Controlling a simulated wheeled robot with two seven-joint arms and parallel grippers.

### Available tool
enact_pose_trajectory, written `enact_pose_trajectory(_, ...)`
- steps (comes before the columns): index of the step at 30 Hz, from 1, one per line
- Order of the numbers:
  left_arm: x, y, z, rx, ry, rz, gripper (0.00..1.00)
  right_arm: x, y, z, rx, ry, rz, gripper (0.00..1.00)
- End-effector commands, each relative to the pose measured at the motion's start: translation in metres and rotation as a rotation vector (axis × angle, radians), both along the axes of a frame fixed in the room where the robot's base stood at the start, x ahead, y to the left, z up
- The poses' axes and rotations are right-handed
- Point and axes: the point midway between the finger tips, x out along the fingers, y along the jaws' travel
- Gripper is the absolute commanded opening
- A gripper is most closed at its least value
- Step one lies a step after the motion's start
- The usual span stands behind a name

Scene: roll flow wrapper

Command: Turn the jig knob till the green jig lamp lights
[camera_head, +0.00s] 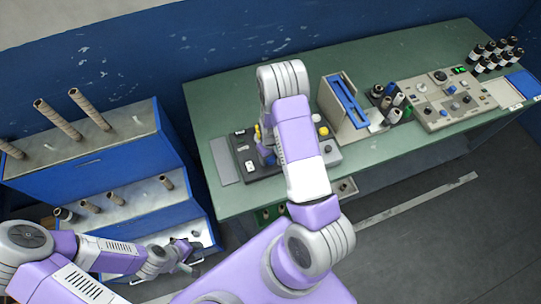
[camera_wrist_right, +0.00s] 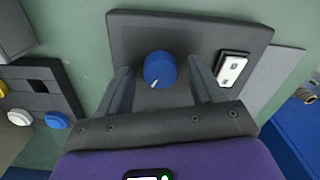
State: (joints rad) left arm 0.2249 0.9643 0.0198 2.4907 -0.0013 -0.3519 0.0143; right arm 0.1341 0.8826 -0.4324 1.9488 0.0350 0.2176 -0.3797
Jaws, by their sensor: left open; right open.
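The jig knob (camera_wrist_right: 159,70) is round and blue, with a white pointer mark toward the lower left in the right wrist view. It sits on the dark grey jig plate (camera_wrist_right: 205,36). My right gripper (camera_wrist_right: 157,82) is open around the knob, one finger on each side, with gaps showing. I cannot make out a lit green jig lamp in either view. My left gripper (camera_head: 196,256) is open and empty, low beside the blue shelf.
A button block (camera_wrist_right: 40,98) lies left. On the green table (camera_head: 390,62) stand a blue-topped box (camera_head: 346,101), small rolls and a control panel (camera_head: 442,98). The blue shelf (camera_head: 75,170) holds tubes.

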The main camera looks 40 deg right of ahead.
Motion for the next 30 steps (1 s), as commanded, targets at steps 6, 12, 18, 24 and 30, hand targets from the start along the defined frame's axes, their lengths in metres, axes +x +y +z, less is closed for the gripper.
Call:
enact_pose_trajectory(6, 0.0000, 0.0000, 0.0000, 0.000, 0.000, 0.000, 0.43, 0.0001, 0.0001, 0.0003, 0.000, 0.000, 0.000, 0.45)
enact_pose_trajectory(12, 0.0000, 0.0000, 0.0000, 0.000, 0.000, 0.000, 0.43, 0.0000, 0.0002, 0.0005, 0.000, 0.000, 0.000, 0.14)
enact_pose_trajectory(18, 0.0000, 0.0000, -0.0005, 0.000, 0.000, 0.000, 0.43, -0.0001, 0.0001, 0.0004, 0.000, 0.000, -0.009, 0.10)
enact_pose_trajectory(24, 0.0000, 0.0000, -0.0035, 0.000, 0.000, 0.000, 0.43, 0.0001, 0.0004, 0.0001, 0.001, 0.000, -0.068, 0.10)
enact_pose_trajectory(30, 0.0000, 0.0000, -0.0090, 0.000, 0.000, 0.000, 0.43, 0.0001, 0.0003, -0.0001, 0.000, 0.001, -0.201, 0.10)
